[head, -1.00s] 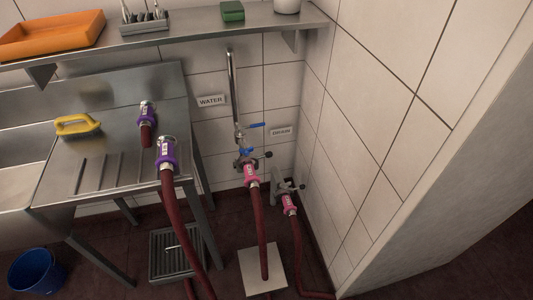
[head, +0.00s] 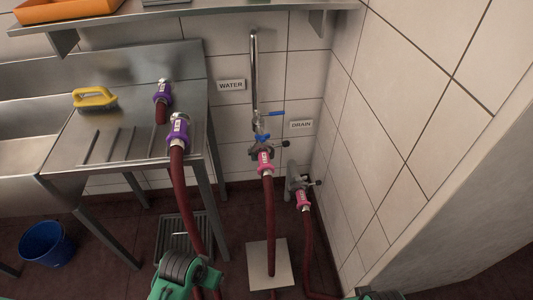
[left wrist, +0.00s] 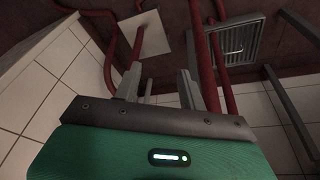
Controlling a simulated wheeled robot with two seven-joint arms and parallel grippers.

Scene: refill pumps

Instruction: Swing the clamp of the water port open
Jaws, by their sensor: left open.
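The water port (head: 262,140) hangs on the wall below a steel pipe, beside the WATER label (head: 231,85). Its grey clamp (head: 262,150) sits around the joint above a pink hose collar (head: 265,163), with a dark knob (head: 285,143) out to the right. The clamp is too small to tell how it is latched. A dark red hose (head: 269,215) runs down from it. My left gripper (left wrist: 158,86) is open and empty in the left wrist view, away from the port. In the head view, only my green left arm part shows clearly, at the bottom. My right gripper's fingers are out of view.
The drain port (head: 296,183) with its own pink-collared hose is lower right, near the side wall. Purple-collared hoses (head: 178,130) hang at the steel sink table (head: 110,150). A floor grate (head: 175,235) and white plate (head: 268,255) lie below. A blue bucket (head: 45,243) stands left.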

